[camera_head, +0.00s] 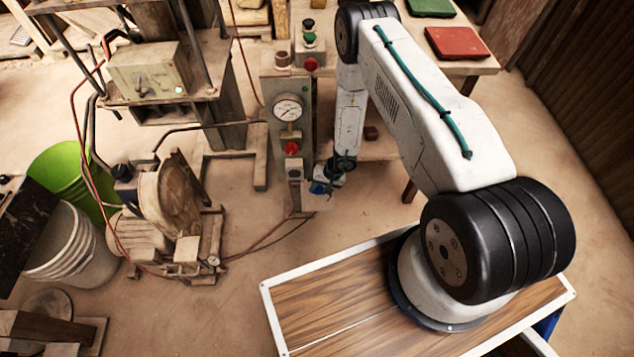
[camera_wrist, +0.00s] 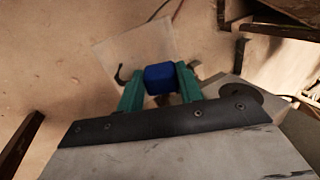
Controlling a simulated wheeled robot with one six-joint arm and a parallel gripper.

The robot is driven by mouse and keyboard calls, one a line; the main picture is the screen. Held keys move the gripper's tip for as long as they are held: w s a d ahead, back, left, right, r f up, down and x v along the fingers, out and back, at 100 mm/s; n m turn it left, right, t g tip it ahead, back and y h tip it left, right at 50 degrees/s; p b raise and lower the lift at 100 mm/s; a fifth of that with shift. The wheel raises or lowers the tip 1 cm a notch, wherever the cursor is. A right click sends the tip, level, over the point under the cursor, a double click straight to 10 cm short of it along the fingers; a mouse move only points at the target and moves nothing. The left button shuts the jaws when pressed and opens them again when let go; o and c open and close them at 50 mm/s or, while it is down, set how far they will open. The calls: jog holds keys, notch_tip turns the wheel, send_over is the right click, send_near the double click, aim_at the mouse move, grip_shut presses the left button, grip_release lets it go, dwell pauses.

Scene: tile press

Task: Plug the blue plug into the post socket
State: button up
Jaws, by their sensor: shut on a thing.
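My gripper (camera_wrist: 159,82) is shut on the blue plug (camera_wrist: 160,78), which sits between its two green fingers in the wrist view. In the head view the plug (camera_head: 318,188) is a small blue spot at the end of my arm, just right of the lower part of the grey post (camera_head: 293,145). The post carries a round gauge, a red knob and a small grey box (camera_head: 295,174) low down. I cannot tell whether the plug touches the post. The socket opening is not clear in either view.
A pale square plate (camera_wrist: 137,48) lies beyond the plug in the wrist view. Left of the post stand a press (camera_head: 150,80), a motor with a wheel, a green bucket (camera_head: 62,175) and a white bucket (camera_head: 75,250). Hoses cross the floor. A table with coloured tiles (camera_head: 458,43) is behind.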

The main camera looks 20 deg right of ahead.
jog(key=shift+d+f, duration=0.1)
jog(key=shift+f, duration=2.3)
jog(key=o, duration=1.1)
jog(key=shift+c, duration=0.2)
jog(key=shift+s+a+r, duration=0.25)
jog(key=shift+s+r, duration=0.4)
jog(key=shift+r, duration=0.05)
jog(key=shift+s+a+r, duration=0.25)
jog(key=shift+s+r, duration=0.35)
jog(key=shift+r, duration=0.05)
jog(key=s+a+r, duration=0.2)
jog(key=s+r, duration=0.2)
jog(key=s, duration=0.1)
jog(key=shift+r, duration=0.15)
